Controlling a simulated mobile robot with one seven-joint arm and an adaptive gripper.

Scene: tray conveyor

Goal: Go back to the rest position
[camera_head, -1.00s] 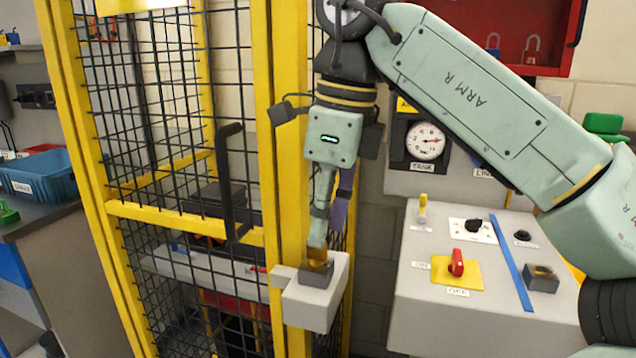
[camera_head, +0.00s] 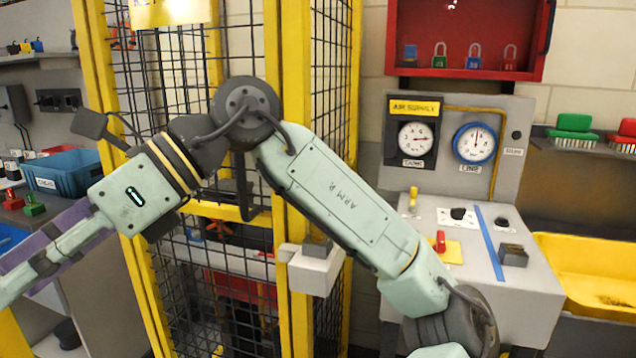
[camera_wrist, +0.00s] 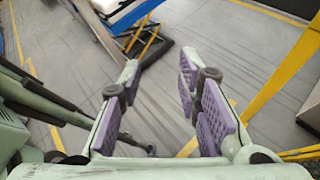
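My gripper (camera_wrist: 158,73) is open in the wrist view. Its two purple-padded fingers are apart, with only floor between them. In the head view my gripper (camera_head: 45,252) reaches to the lower left, and its tips are cut off by the picture's left edge. My arm is bent, its elbow in front of the yellow-framed mesh gate (camera_head: 297,300). The grey box (camera_head: 313,275) with a dark block on top sits on the gate post, clear of my gripper.
A grey control console (camera_head: 530,290) with a red switch stands at the right, below the air supply gauges (camera_head: 416,144). A yellow bin (camera_head: 585,258) is beyond it. A blue bin (camera_head: 65,187) sits on the left bench near my forearm. Floor (camera_wrist: 215,40) shows below my gripper.

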